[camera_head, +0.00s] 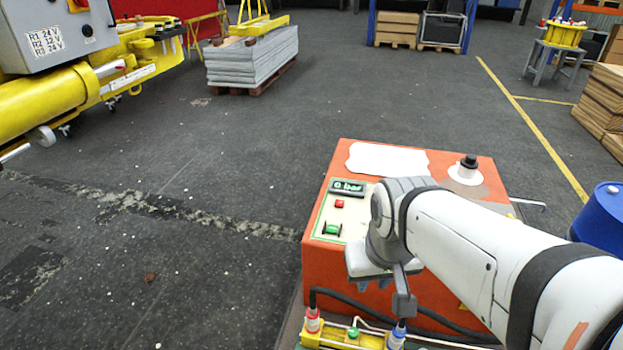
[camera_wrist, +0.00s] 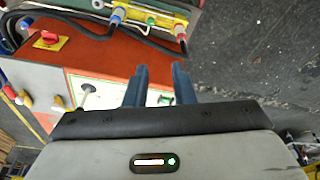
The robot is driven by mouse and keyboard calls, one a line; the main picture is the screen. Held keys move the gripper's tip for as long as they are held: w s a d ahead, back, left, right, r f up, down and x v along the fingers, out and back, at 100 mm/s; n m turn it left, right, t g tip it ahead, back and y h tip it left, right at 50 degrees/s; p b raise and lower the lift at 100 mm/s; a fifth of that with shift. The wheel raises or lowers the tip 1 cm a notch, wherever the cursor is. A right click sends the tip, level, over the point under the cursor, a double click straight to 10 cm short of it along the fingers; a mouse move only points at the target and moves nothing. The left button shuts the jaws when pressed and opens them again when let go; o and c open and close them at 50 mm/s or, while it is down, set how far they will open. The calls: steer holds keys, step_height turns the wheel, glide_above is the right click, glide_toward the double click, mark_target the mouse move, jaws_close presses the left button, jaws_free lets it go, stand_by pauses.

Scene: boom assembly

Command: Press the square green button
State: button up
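A green button (camera_head: 332,229) sits on the pale control panel (camera_head: 320,215) of an orange box, between dark side pieces. It is below a small red button (camera_head: 339,204) and a display reading "0 bar" (camera_head: 347,187). In the wrist view, a green patch (camera_wrist: 165,100) shows between my fingers, partly hidden; it looks like this button. My gripper (camera_head: 384,292) is to the right of and nearer than the green button, over the box's near side, and appears apart from it. In the wrist view, my gripper's (camera_wrist: 161,72) two fingers stand apart with nothing between the tips.
Below the box, a yellow block (camera_head: 340,338) carries red and blue connectors, hoses and another small green part (camera_head: 353,332). A black-topped knob (camera_head: 467,163) stands on the box top. A blue barrel (camera_head: 603,215) is at right. Floor left of the box is clear.

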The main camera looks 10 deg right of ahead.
jaws_close()
stand_by(1.3)
